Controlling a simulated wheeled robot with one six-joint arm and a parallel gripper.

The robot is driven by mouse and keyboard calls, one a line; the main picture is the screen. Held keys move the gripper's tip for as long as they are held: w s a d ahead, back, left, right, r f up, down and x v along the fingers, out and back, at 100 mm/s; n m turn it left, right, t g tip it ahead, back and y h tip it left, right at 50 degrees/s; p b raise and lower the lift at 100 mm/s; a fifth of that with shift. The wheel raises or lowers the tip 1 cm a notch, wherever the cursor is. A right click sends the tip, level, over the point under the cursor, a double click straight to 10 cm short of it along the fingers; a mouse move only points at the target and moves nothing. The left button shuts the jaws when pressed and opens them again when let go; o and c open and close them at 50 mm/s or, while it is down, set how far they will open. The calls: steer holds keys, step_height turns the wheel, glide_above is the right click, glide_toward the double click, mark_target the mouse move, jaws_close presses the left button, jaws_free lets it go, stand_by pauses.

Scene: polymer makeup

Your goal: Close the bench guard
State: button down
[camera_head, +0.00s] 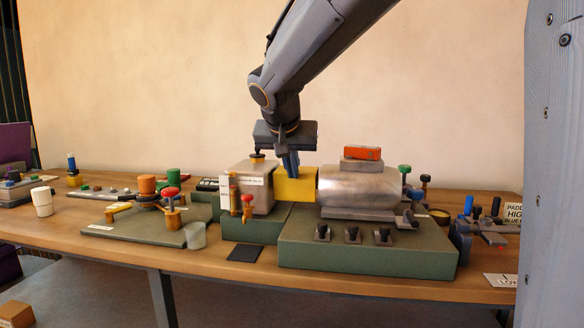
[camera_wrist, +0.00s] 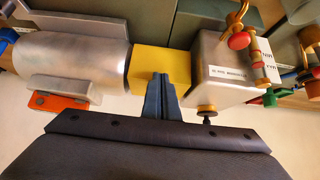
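A yellow block-like cover (camera_head: 302,188), which may be the bench guard, sits between a grey metal box (camera_head: 257,192) and a silver cylinder (camera_head: 358,187) on the green machine base (camera_head: 370,256). It also shows in the wrist view (camera_wrist: 160,66), spanning the space between box and cylinder. My gripper (camera_head: 292,172) points down at the yellow cover, its narrow blue fingers together. In the wrist view the fingertips (camera_wrist: 160,78) overlap the cover's near edge. I cannot tell whether they touch it. Nothing shows between the fingers.
An orange block (camera_head: 362,153) lies on top of the cylinder housing. A red-topped fixture (camera_head: 170,200) and an orange knob (camera_head: 147,185) stand to the left. Several dark switches line the base's front. A blue-handled fixture (camera_head: 467,207) is at right.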

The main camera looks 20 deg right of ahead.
steer(key=s+a, duration=0.5)
steer(key=s, duration=0.3)
steer(key=s+f+n+g+y+p, duration=0.4)
steer(key=s+f+g+p, duration=0.3)
steer(key=s+f, duration=1)
steer(key=s+n+p, duration=0.1)
steer(key=s+p, duration=0.2)
steer(key=s, duration=0.1)
steer(key=shift+s+f+n+p, duration=0.3)
steer(key=shift+f+n, duration=0.1)
